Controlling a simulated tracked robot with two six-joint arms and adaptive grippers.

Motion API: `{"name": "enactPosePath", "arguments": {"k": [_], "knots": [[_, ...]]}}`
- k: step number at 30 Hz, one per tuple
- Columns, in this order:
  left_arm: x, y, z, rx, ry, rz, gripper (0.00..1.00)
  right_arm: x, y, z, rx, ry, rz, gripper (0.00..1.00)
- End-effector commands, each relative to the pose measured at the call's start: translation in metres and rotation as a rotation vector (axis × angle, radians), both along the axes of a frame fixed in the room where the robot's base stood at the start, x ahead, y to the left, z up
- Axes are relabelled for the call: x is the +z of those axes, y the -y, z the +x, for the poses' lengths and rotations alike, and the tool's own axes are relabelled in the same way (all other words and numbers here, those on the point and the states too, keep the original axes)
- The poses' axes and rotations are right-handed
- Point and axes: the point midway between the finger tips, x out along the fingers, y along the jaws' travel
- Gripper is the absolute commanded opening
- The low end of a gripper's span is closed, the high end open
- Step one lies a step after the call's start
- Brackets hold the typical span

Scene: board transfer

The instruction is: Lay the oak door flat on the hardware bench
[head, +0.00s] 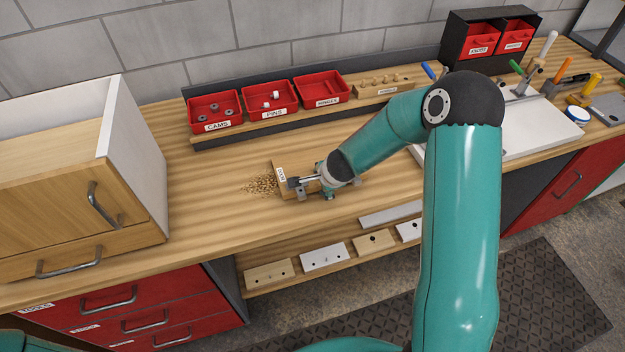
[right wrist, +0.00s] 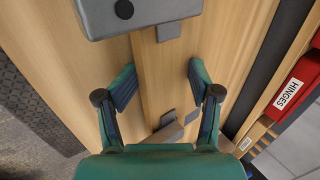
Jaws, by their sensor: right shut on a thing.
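The oak door (head: 291,164) is a small pale wooden board with a white label on its left edge, in the middle of the bench in the head view. Whether the board touches the bench top is hard to tell. The hardware bench (head: 190,170) has a wooden top. My left gripper is out of view.
Wood shavings (head: 260,186) lie left of the board. Red bins (head: 270,98) stand on a raised shelf behind. A wooden cabinet (head: 75,190) fills the left end. Several small panels (head: 324,256) sit on the lower shelf. Bench top between cabinet and shavings is clear.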

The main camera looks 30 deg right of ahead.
Motion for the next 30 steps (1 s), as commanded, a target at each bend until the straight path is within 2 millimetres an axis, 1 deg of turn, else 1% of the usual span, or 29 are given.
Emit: {"name": "enactPosePath", "arguments": {"k": [1, 2, 13, 21, 24, 29, 30], "knots": [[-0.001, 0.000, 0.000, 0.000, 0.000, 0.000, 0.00, -0.006, 0.001, -0.008, -0.011, -0.020, 0.012, 0.50], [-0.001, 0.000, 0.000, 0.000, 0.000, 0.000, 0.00, -0.006, 0.002, -0.009, -0.012, -0.021, 0.012, 0.50], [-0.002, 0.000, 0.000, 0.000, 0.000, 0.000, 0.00, -0.006, 0.001, -0.012, -0.013, -0.023, 0.015, 0.50], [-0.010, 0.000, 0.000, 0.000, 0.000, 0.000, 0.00, 0.006, -0.005, -0.034, -0.013, -0.018, 0.012, 0.50], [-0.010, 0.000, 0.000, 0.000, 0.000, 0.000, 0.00, 0.009, -0.005, -0.038, -0.014, -0.016, 0.010, 0.50], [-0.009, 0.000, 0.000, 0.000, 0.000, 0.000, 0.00, 0.010, -0.004, -0.038, -0.014, -0.014, 0.009, 0.50], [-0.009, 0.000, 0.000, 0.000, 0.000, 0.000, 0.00, 0.010, -0.004, -0.038, -0.015, -0.014, 0.008, 0.52]]}}
